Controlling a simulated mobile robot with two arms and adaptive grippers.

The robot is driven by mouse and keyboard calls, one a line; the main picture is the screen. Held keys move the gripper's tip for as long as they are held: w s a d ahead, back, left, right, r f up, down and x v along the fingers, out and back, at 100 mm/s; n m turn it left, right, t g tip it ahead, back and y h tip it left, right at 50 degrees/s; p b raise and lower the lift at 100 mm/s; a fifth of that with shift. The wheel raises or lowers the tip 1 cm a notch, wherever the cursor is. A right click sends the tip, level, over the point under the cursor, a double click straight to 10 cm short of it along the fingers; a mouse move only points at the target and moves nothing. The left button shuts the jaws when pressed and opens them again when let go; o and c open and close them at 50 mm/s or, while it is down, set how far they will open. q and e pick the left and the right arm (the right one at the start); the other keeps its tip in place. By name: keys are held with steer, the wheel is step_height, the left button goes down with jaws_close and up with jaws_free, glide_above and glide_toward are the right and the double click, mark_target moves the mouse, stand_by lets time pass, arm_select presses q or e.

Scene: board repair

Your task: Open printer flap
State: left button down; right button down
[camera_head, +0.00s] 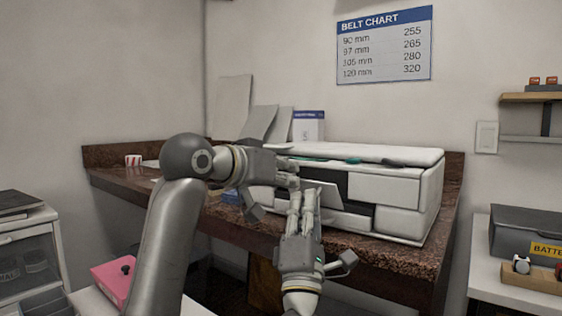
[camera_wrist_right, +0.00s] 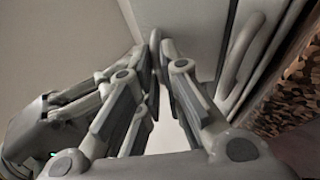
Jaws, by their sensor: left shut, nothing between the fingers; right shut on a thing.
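The white printer (camera_head: 395,195) stands on the brown speckled counter, with a dark opening in its front. A light flap (camera_head: 325,194) stands tilted out from that front. My right gripper (camera_head: 303,193) is at the flap's left side, with its fingers pointing up. In the right wrist view its fingertips (camera_wrist_right: 160,48) are closed together at the edge of a pale panel, which looks like the flap; the contact is small and partly hidden by the fingers. My left gripper (camera_head: 291,180) is shut and empty, just above and left of the right one, in front of the printer.
The counter (camera_head: 405,258) has a narrow clear strip before the printer. A small blue object (camera_head: 231,197) and a red-striped cup (camera_head: 133,160) are on its left part. A side table with a dark case (camera_head: 525,232) stands at right, a pink box (camera_head: 112,277) at lower left.

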arm_select(q)
steer(key=shift+s+d+f, duration=0.1)
steer(key=shift+f, duration=0.2)
arm_select(e)
steer(key=shift+r, duration=0.1)
arm_select(q)
steer(key=shift+s+d+f, duration=0.1)
steer(key=shift+s+f, duration=0.15)
steer(key=shift+f, duration=0.55)
arm_select(e)
steer(key=shift+d+r, duration=0.1)
steer(key=shift+d, duration=0.05)
arm_select(q)
steer(key=shift+f, duration=0.15)
arm_select(e)
steer(key=c, duration=1.6)
jaws_free()
arm_select(q)
steer(key=shift+a, duration=0.2)
arm_select(e)
steer(key=shift+s, duration=0.1)
